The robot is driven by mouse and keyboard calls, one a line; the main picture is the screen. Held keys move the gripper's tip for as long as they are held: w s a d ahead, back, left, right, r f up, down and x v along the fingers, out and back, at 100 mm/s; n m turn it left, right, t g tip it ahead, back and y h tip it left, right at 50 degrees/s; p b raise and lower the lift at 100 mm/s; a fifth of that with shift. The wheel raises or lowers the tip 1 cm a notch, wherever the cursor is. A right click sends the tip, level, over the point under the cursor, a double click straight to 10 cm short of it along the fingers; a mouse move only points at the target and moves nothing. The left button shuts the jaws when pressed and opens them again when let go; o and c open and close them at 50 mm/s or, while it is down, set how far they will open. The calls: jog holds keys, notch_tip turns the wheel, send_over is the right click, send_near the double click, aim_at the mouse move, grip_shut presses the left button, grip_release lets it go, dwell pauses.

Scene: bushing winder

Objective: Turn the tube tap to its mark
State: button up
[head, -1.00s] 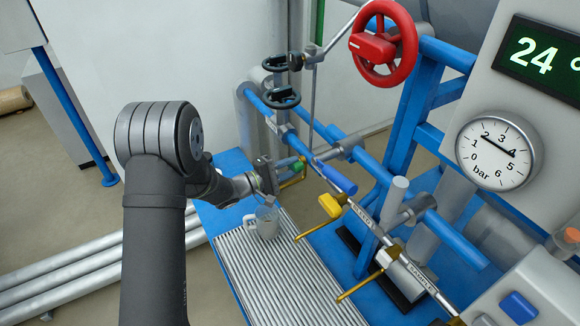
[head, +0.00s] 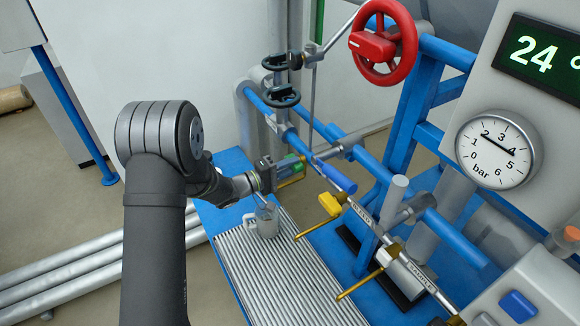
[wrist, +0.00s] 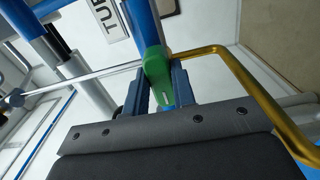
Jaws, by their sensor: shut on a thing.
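The tube tap has a green handle (wrist: 156,72) in the wrist view, between the two fingers of my gripper (wrist: 161,98). My gripper is shut on this green handle. A brass spout (wrist: 235,70) bends around beside the fingers on the right. A label plate (wrist: 100,14) reading "TUB" shows near the blue pipe, partly cut off. In the head view my gripper (head: 276,174) is at the green handle (head: 297,164) on the left end of the tap row, and hides part of it. I cannot make out the tap's mark.
A yellow tap handle (head: 330,204) with a brass spout is to the right. Black valve wheels (head: 282,96) and a red wheel (head: 383,43) stand above.

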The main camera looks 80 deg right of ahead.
jog(key=o, duration=1)
jog(key=v, duration=1.7)
jog(key=shift+w+a+r, duration=0.1)
jog(key=shift+w+a, duration=0.05)
jog(key=x, duration=1.7)
jog(key=shift+d, duration=0.2)
